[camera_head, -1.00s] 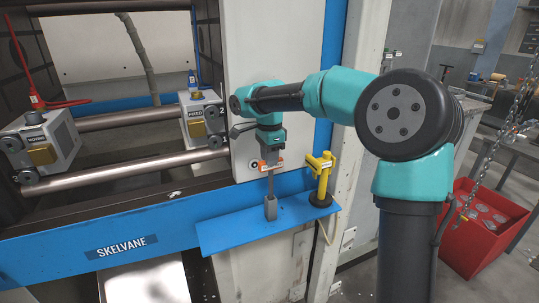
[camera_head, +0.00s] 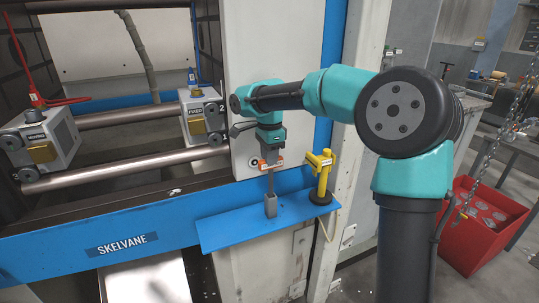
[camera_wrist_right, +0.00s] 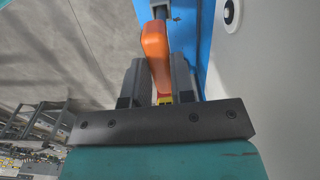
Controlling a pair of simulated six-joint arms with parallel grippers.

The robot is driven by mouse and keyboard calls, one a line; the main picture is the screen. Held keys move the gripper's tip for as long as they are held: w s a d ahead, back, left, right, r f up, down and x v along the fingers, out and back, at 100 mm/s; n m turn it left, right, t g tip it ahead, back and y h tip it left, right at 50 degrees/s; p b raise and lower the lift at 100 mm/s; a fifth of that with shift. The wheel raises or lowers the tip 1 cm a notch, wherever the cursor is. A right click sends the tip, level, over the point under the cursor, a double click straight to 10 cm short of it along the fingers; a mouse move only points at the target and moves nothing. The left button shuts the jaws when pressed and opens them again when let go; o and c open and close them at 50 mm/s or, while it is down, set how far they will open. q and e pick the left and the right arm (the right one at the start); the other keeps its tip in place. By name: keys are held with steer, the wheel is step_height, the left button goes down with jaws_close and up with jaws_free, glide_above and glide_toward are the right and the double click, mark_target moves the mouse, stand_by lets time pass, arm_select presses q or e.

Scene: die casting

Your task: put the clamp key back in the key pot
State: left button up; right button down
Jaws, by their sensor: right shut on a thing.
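My right gripper (camera_head: 270,160) is shut on the orange handle of the clamp key (camera_wrist_right: 156,50), with a finger on each side of it in the right wrist view. In the head view the key (camera_head: 270,184) hangs upright, its thin grey shaft pointing down. The shaft's lower end meets the top of the small grey key pot (camera_head: 271,206), which stands on the blue shelf (camera_head: 233,230). I cannot tell how deep the tip sits in the pot. My left gripper is not in view.
A yellow fixture (camera_head: 322,178) on a dark round base stands on the shelf just right of the pot. The white machine panel (camera_head: 270,60) is close behind the gripper. A red bin (camera_head: 480,232) stands on the floor at right. The shelf's left part is clear.

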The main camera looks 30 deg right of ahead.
steer(key=c, duration=0.9)
jaws_free()
steer(key=shift+r, duration=0.1)
step_height(320, 180, up, 17)
steer(key=shift+r, duration=0.1)
